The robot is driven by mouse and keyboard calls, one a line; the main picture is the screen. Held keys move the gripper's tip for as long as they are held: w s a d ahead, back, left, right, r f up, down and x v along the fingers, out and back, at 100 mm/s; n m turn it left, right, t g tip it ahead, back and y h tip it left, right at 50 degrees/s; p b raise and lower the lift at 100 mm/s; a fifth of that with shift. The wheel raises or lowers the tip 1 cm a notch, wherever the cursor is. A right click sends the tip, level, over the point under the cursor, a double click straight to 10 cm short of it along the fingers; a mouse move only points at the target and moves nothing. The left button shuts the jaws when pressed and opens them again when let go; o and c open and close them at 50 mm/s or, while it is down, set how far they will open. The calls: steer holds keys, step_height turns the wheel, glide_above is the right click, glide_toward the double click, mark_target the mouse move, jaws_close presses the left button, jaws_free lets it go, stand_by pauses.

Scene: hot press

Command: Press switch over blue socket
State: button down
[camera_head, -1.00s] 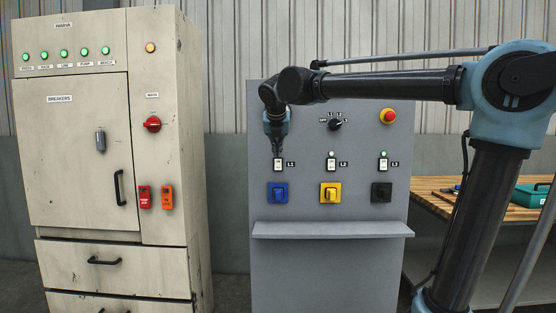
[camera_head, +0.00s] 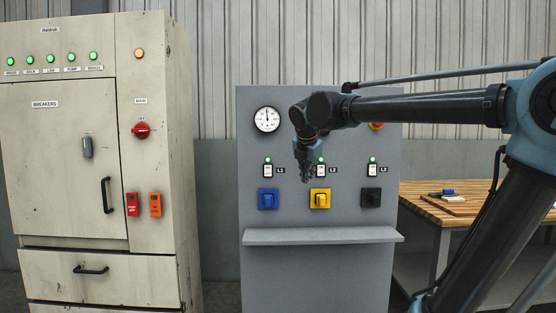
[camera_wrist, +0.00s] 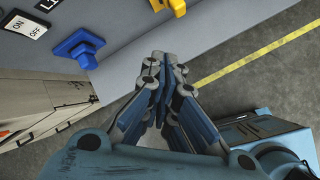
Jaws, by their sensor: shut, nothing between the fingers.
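The blue socket (camera_head: 268,199) is at the left of the grey panel in the head view, and it also shows in the wrist view (camera_wrist: 80,46). Above it is the white L1 switch (camera_head: 268,171) with a lit green lamp. In the wrist view the switch (camera_wrist: 25,27) shows ON and OFF markings at the top left. My gripper (camera_head: 306,178) is shut and empty, in front of the panel, right of the L1 switch and partly beside the L2 switch (camera_head: 321,170). In the wrist view its closed fingers (camera_wrist: 167,60) point away from the switch.
The yellow socket (camera_head: 320,198) and black socket (camera_head: 371,197) sit right of the blue one, with the L3 switch (camera_head: 373,170) above the black. A shelf (camera_head: 320,236) juts out below. The breaker cabinet (camera_head: 70,150) stands left and a wooden table (camera_head: 440,205) right.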

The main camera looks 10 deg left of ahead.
steer(key=s+d+f+m+g+h, duration=0.1)
steer(key=s+d+f+m, duration=0.4)
steer(key=d+f+m, duration=0.3)
steer(key=s+d+f+m+g, duration=0.1)
steer(key=s+d+f+m, duration=0.3)
steer(key=d+f+m, duration=0.45)
steer(key=s+d+f+m+g, duration=0.1)
steer(key=s+d+f+m, duration=0.3)
steer(key=s+f+m, duration=0.2)
steer(key=s+d+f+m+g+y, duration=0.1)
steer(key=s+d+f+m, duration=0.4)
steer(key=s+f, duration=0.4)
steer(key=shift+f+m+g, duration=0.3)
steer(key=shift+f+m, duration=0.25)
steer(key=shift+m, duration=0.3)
steer(key=shift+d, duration=0.1)
